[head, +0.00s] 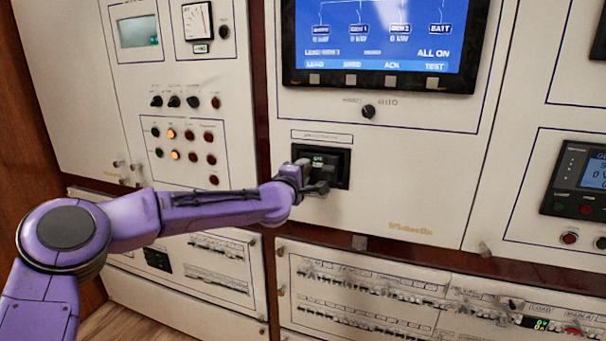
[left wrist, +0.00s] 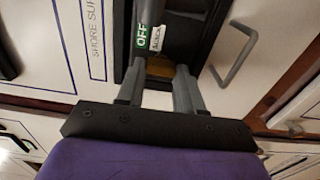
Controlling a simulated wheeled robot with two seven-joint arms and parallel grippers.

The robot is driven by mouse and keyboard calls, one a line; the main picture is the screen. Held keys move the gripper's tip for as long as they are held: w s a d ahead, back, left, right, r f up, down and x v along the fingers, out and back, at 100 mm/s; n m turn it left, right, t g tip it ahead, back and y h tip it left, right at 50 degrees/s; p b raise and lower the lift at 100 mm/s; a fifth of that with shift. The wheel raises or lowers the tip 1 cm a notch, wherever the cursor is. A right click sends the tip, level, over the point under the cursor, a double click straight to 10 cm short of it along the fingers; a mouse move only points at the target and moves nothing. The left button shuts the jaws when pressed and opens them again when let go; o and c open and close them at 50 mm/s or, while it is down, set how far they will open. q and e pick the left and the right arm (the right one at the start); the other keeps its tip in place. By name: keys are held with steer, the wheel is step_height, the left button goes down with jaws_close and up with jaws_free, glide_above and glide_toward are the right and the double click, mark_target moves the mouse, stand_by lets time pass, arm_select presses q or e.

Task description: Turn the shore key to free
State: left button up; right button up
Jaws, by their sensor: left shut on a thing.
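The shore supply unit is a black-framed recess (head: 337,166) in the white panel under the screen. In the left wrist view it shows a green OFF flag (left wrist: 142,37), a small white tag and a grey round bar (left wrist: 151,11). My left gripper (head: 320,188) reaches into the recess from the left. In the left wrist view its two grey fingers (left wrist: 158,82) are closed in on a part at the recess, with a brownish-yellow surface between them. I take this part to be the shore key; its shape and turn angle are mostly hidden by the fingers. My right gripper is out of view.
A grey bar handle (left wrist: 237,55) stands out beside the recess. A black selector knob (head: 368,111) sits above it, below the screen (head: 375,35). Rows of breakers (head: 365,290) lie below. Buttons and lamps (head: 190,134) are on the left panel.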

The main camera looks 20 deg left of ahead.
arm_select(q)
steer(key=shift+f, duration=0.1)
steer(key=o, duration=0.8)
steer(key=shift+c, duration=0.2)
steer(key=shift+a, duration=0.1)
steer(key=s+b, duration=0.3)
steer(key=s, duration=0.7)
steer(key=shift+s+a, duration=0.15)
steer(key=shift+s, duration=0.15)
